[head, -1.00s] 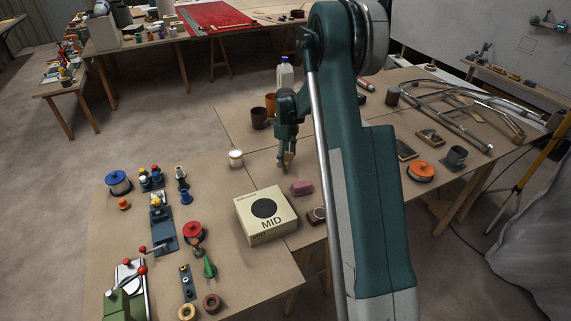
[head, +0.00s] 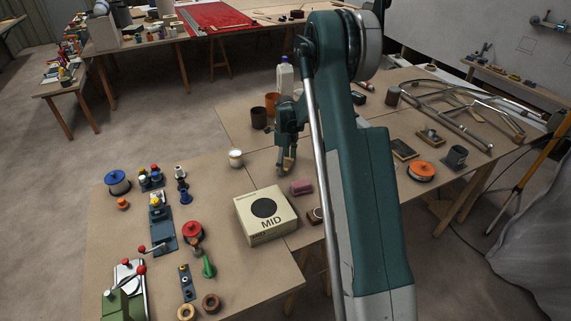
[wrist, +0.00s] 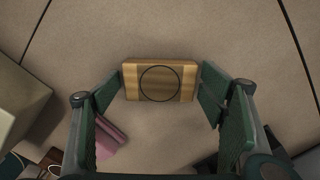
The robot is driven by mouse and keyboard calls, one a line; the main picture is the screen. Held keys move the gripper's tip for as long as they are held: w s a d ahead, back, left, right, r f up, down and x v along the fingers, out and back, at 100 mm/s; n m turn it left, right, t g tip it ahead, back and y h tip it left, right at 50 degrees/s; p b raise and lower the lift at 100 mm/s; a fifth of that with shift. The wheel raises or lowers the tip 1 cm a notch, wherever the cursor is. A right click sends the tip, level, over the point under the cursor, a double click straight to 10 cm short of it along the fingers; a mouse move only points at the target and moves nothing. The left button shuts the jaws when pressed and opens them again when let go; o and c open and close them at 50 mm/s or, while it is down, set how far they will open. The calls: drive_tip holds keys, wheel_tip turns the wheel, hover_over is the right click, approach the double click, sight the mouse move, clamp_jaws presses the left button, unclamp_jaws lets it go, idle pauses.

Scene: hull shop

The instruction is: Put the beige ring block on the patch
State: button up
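The beige ring block (wrist: 160,82) is a flat wooden-looking block with a thin dark ring on its top. In the wrist view it lies between the two green fingers of my gripper (wrist: 160,92), one finger close to each short end. My gripper looks open; whether a fingertip touches the block is unclear. In the head view my gripper (head: 286,170) is low over the table and mostly hides the block. A round black patch (head: 264,208) is on top of the cream box marked MID (head: 272,230), nearer and left of my gripper.
A pink block (head: 301,187) lies just in front of my gripper; it also shows in the wrist view (wrist: 112,138). A white cup-like item (head: 235,158) stands to the left. Brown cups (head: 259,118) and a milk bottle (head: 285,75) stand behind. Table between block and box is mostly clear.

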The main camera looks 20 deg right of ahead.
sight(285, 163)
idle(0.4)
wheel_tip(285, 163, up, 12)
drive_tip(key=p, duration=0.1)
drive_tip(key=shift+r+p, duration=0.15)
drive_tip(key=shift+p, duration=0.15)
idle(0.3)
drive_tip(key=shift+r, duration=0.1)
idle(0.5)
drive_tip(key=s+a+r+n+t, duration=0.2)
drive_tip(key=s+a+r+n, duration=0.45)
drive_tip(key=s+r, duration=0.4)
drive_tip(key=s+a+r+n+t, duration=0.1)
drive_tip(key=s+a+r+n, duration=0.55)
drive_tip(key=s+r, duration=0.4)
drive_tip(key=s+a+n+t, duration=0.1)
drive_tip(key=s+a+n, duration=0.2)
drive_tip(key=s, duration=0.5)
drive_tip(key=s+a+n+t, duration=0.1)
drive_tip(key=s+a+n, duration=0.2)
drive_tip(key=s+n, duration=0.3)
drive_tip(key=s+a+n+t, duration=0.2)
drive_tip(key=s+n, duration=0.3)
drive_tip(key=s, duration=0.7)
drive_tip(key=shift+a+f, duration=0.3)
drive_tip(key=shift+a, duration=0.25)
